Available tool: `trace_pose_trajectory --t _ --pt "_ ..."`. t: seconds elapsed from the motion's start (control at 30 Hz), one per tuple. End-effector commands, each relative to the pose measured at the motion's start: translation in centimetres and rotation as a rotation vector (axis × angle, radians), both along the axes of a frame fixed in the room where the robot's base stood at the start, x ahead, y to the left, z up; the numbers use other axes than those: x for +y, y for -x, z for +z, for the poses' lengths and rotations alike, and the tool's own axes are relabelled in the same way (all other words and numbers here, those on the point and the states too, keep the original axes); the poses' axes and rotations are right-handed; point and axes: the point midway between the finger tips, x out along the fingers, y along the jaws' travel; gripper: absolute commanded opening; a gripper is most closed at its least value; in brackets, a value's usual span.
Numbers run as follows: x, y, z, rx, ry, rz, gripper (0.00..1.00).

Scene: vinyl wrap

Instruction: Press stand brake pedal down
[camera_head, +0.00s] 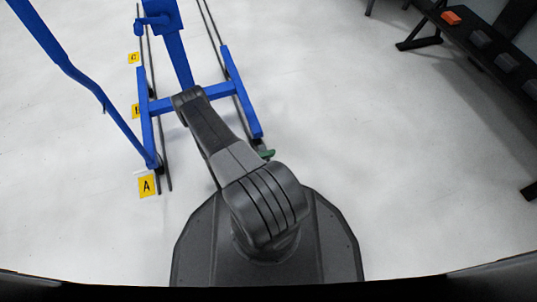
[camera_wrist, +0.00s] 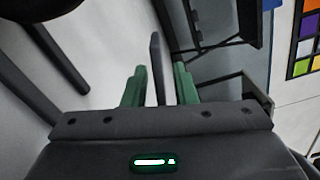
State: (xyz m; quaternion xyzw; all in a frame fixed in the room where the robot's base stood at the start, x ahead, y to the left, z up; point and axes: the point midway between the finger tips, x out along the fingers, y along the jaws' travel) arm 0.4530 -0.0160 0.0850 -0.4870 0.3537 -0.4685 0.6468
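The blue stand (camera_head: 185,70) is in the upper left of the head view, with blue legs and dark casters at floor level. I cannot clearly pick out its brake pedal; the near right leg end (camera_head: 256,130) is close to my arm. My gripper (camera_wrist: 158,88) shows two green fingers standing apart in the wrist view. A dark grey upright bar (camera_wrist: 157,65) shows between them, with gaps on both sides; I cannot tell what it is or whether it touches. In the head view my arm hides most of the gripper; a small green tip (camera_head: 267,154) shows beside it.
Yellow floor markers A (camera_head: 147,186), B and C line the left side, beside dark rails. A dark bench (camera_head: 480,40) with an orange block (camera_head: 451,17) stands at upper right. A colored grid panel (camera_wrist: 306,35) shows in the wrist view. Floor between stand and bench is clear.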

Motion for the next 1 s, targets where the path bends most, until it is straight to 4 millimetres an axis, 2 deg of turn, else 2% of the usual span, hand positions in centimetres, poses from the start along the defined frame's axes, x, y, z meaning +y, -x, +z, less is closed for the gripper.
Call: trace_pose_trajectory --t 0.3,0.47,1.0 --pt "0.0 0.1 0.0 0.002 0.002 0.000 0.28" --pt "1.0 0.3 0.1 0.001 0.002 0.002 0.28" --pt "9.6 3.1 0.1 0.000 0.000 0.004 0.28"
